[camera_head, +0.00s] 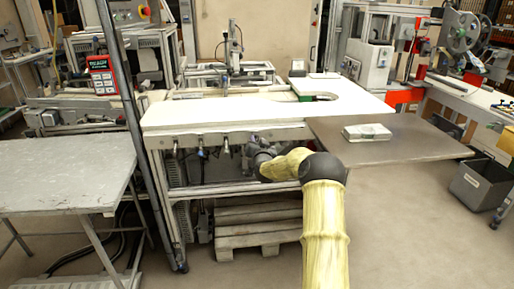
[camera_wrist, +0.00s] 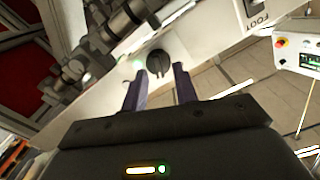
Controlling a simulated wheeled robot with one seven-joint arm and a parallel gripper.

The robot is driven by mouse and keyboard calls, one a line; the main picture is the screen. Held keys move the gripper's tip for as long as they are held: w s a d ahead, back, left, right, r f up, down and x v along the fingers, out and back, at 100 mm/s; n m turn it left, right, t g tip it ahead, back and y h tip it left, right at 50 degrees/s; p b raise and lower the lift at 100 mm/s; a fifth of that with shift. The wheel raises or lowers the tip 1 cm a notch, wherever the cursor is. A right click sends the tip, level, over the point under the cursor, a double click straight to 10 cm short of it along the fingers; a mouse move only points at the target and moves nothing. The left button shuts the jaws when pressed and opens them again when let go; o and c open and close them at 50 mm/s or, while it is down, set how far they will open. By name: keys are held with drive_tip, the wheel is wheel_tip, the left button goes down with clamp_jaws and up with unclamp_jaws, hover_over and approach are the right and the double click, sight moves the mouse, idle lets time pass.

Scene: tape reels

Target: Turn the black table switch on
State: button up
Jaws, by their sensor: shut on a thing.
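The black table switch (camera_wrist: 158,63) is a round knob on a pale panel in the wrist view. My gripper (camera_wrist: 161,72) has its two dark fingers on either side of the knob, tips at it, and is shut on it. The knob's turned position is hard to read at this size. In the head view my yellow-sleeved arm reaches to the front of the white table (camera_head: 190,113), below its top. The gripper end there is small and dark, and I cannot make out the switch in that view.
A brown side board (camera_head: 400,146) with a pale stacked block (camera_head: 367,132) on it juts out at right. A grey table (camera_head: 60,180) stands at left. A wooden pallet (camera_head: 250,232) lies under the white table. Dark metal fittings (camera_wrist: 95,50) are close left of the switch.

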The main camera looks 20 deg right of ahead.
drive_tip(key=shift+d+f+m+b, duration=0.15)
drive_tip(key=shift+m+b, duration=0.5)
drive_tip(key=shift+m, duration=0.55)
drive_tip(key=o, duration=1)
drive_tip(key=shift+s, duration=0.2)
drive_tip(key=v, duration=1.7)
